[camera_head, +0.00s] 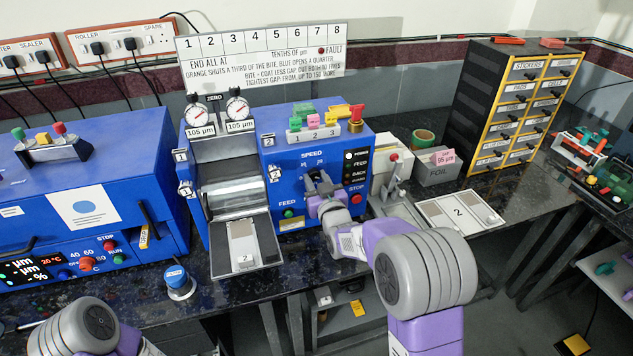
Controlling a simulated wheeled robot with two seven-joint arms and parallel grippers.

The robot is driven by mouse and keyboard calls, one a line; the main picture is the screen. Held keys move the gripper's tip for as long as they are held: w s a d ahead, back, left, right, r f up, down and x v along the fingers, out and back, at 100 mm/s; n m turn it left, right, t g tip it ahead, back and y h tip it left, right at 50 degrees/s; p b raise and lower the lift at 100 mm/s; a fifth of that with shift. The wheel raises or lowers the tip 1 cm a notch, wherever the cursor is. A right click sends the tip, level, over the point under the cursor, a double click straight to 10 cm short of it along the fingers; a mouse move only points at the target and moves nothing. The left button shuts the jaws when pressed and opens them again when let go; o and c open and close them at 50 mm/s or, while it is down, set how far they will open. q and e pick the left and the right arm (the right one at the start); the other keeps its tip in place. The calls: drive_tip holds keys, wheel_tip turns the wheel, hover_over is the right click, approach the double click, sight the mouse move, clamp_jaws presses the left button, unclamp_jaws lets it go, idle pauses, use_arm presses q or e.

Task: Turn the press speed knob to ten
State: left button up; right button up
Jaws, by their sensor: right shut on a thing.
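The blue press (280,160) stands on the dark bench, with its SPEED label on the front panel. My right gripper (317,180) is at the panel just below that label, shut on the speed knob. The knob itself is mostly hidden by the fingers, so I cannot read its setting. A few dial marks show above the gripper. At the lower left, part of my left arm (85,325) shows; its gripper is out of the picture.
The green FEED button (288,213) and red STOP button (356,198) sit close to my right gripper. A silver tray (267,238) juts from the press front. A blue-capped jar (178,280) stands left. A white board (459,210) lies right.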

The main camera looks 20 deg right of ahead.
drive_tip(key=n+b, duration=0.1)
drive_tip(key=n, duration=0.2)
drive_tip(key=n+b, duration=0.1)
drive_tip(key=n, duration=0.2)
drive_tip(key=shift+n, duration=0.3)
drive_tip(key=n, duration=0.3)
drive_tip(key=shift+n+b, duration=0.3)
drive_tip(key=n, duration=0.4)
drive_tip(key=shift+r, duration=0.1)
drive_tip(key=n, duration=0.9)
drive_tip(key=shift+n, duration=0.3)
drive_tip(key=n, duration=0.3)
drive_tip(key=shift+n, duration=0.3)
drive_tip(key=shift+r+n+b, duration=0.1)
drive_tip(key=shift+n+b, duration=0.25)
drive_tip(key=shift+n, duration=1.45)
